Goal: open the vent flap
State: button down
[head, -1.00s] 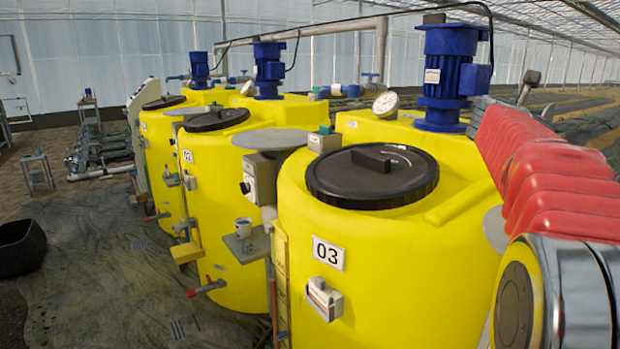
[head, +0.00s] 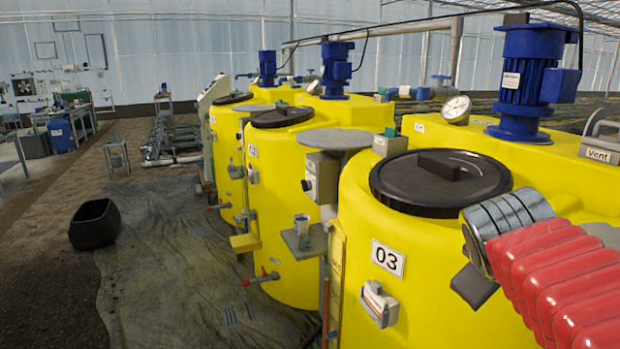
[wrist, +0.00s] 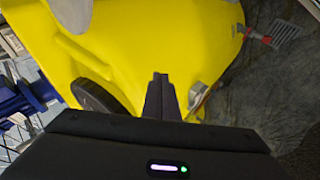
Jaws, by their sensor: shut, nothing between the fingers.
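At the right edge of the head view, a label reading "Vent" (head: 597,156) sits on a yellow tank top, below a grey handle-like part (head: 606,128). This part is cut off by the frame, and I cannot tell whether it is the flap or how it stands. My gripper (wrist: 160,78) shows in the wrist view, its dark fingers shut and empty, pointing towards the yellow wall of a tank (wrist: 150,35). In the head view my arm reaches in from the lower right, in front of tank 03 (head: 440,260), apart from the Vent label. The fingers are not clear there.
Tank 03 has a black lid (head: 400,190), a blue motor (head: 523,80) behind it and a gauge (head: 456,108). Further yellow tanks stand to its left. A small shelf (head: 303,241) with a cup juts out. A black tub (head: 94,224) stands on the open floor at left.

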jog(key=s+a+f+m+g+y, duration=0.1)
jog(key=s+a+f+m+y, duration=0.4)
jog(key=s+a+f, duration=0.7)
jog(key=a, duration=0.3)
jog(key=shift+a+f, duration=0.35)
jog(key=shift+a, duration=0.05)
jog(key=shift+s, duration=0.1)
